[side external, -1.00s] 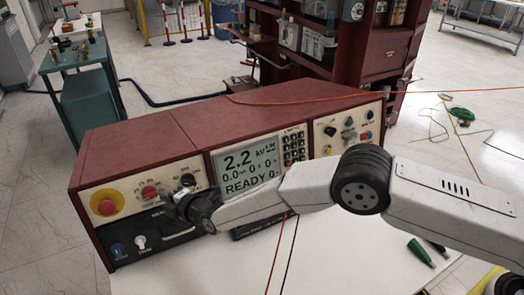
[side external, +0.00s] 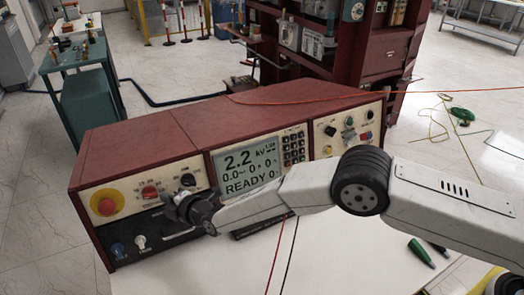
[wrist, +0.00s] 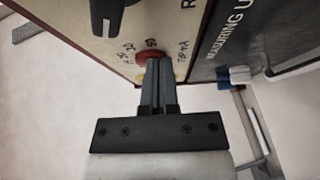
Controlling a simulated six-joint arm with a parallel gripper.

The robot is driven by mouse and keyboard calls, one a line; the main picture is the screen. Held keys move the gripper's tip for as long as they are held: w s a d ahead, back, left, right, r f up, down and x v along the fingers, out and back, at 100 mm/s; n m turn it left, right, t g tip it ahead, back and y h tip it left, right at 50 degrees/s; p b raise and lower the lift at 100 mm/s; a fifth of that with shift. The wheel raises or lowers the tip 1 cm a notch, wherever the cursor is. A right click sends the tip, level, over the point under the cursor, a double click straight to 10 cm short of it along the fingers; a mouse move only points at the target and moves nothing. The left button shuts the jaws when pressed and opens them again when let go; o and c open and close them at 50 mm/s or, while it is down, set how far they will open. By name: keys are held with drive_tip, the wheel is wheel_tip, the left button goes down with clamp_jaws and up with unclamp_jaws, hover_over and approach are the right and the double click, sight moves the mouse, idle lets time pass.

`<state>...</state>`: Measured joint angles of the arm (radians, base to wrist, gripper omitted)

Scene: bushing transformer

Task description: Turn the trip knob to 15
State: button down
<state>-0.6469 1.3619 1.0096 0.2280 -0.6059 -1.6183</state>
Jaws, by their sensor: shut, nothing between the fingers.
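The red trip knob (side external: 150,191) is on the cream left panel of the red console, between the yellow-ringed red button and a black knob. In the wrist view, the red knob (wrist: 148,54) has small scale numbers beside it and lettering to its right. My gripper (side external: 168,198) is just in front of the panel, to the lower right of the knob. In the wrist view, my gripper (wrist: 155,62) is shut and empty, its fingertips overlapping the knob's lower edge. I cannot tell whether they touch it. The knob's pointer is not readable.
A black knob (side external: 188,179) is close by on the same panel; it also shows in the wrist view (wrist: 105,14). A red button on a yellow ring (side external: 105,202) is at the left. The screen (side external: 247,170) reads READY. Red and black cables cross the white tabletop (side external: 335,255).

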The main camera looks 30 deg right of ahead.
drive_tip(key=shift+d+f, duration=0.1)
drive_tip(key=shift+d, duration=0.15)
drive_tip(key=shift+s+r, duration=0.25)
drive_tip(key=shift+s, duration=0.7)
drive_tip(key=shift+s+r, duration=0.2)
drive_tip(key=shift+s, duration=0.8)
drive_tip(key=shift+s+r, duration=0.25)
drive_tip(key=shift+s, duration=0.7)
drive_tip(key=shift+r, duration=0.15)
drive_tip(key=shift+s+a+r+m+t+h, duration=0.1)
drive_tip(key=shift+r+m+t+h, duration=0.1)
drive_tip(key=shift+r+m+h, duration=0.35)
drive_tip(key=shift+s+a+r+m+t+h, duration=0.1)
drive_tip(key=shift+a+r+m+t+h, duration=0.1)
drive_tip(key=shift+r+h, duration=0.35)
drive_tip(key=shift+a+r+m+t+h, duration=0.1)
drive_tip(key=shift+r+m+t+h, duration=0.2)
drive_tip(key=shift+h, duration=0.5)
drive_tip(key=shift+d, duration=0.1)
drive_tip(key=shift+w, duration=0.1)
